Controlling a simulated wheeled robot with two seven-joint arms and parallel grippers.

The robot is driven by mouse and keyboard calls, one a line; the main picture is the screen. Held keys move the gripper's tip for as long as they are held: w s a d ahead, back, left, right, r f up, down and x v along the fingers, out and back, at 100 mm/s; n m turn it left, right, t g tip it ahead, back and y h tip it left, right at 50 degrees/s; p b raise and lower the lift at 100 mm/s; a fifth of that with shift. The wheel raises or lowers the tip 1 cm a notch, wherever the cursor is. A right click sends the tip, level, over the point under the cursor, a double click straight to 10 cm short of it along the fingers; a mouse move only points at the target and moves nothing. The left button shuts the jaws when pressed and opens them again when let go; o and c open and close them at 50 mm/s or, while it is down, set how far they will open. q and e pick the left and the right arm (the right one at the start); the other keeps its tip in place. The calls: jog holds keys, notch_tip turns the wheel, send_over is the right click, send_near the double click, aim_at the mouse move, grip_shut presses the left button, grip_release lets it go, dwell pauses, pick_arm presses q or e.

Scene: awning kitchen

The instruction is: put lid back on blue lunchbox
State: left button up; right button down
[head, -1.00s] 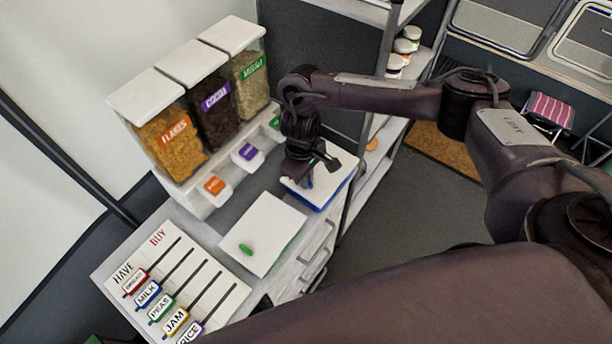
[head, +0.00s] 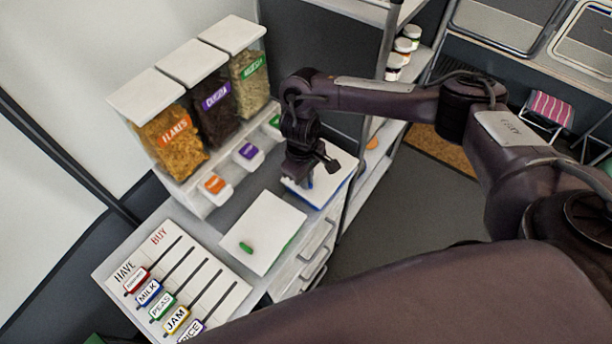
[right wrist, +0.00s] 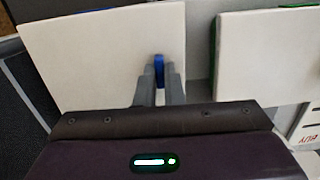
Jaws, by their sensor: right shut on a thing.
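The blue lunchbox (head: 328,203) stands at the right end of the counter, showing as a blue edge under its flat white lid (head: 336,172). In the right wrist view the lid (right wrist: 90,60) fills the left half, with a small upright blue handle (right wrist: 159,66) near its right side. My right gripper (head: 304,181) is over the lid, its fingers (right wrist: 160,82) shut on the blue handle. The lid lies over or very near the box; I cannot tell whether it is fully seated. My left gripper is not in view.
A second white lid with a green handle (head: 246,247) lies beside it on the counter. Food dispensers (head: 205,110) stand behind, and a HAVE/BUY slider board (head: 215,275) lies at the front left. A shelf with jars (head: 396,66) is at the right.

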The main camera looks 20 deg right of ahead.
dwell(0.4)
jog(key=c, duration=1)
grip_release()
jog(key=shift+r, duration=0.1)
jog(key=shift+r+p, duration=2.9)
jog(key=shift+p, duration=0.45)
jog(key=shift+c, duration=0.2)
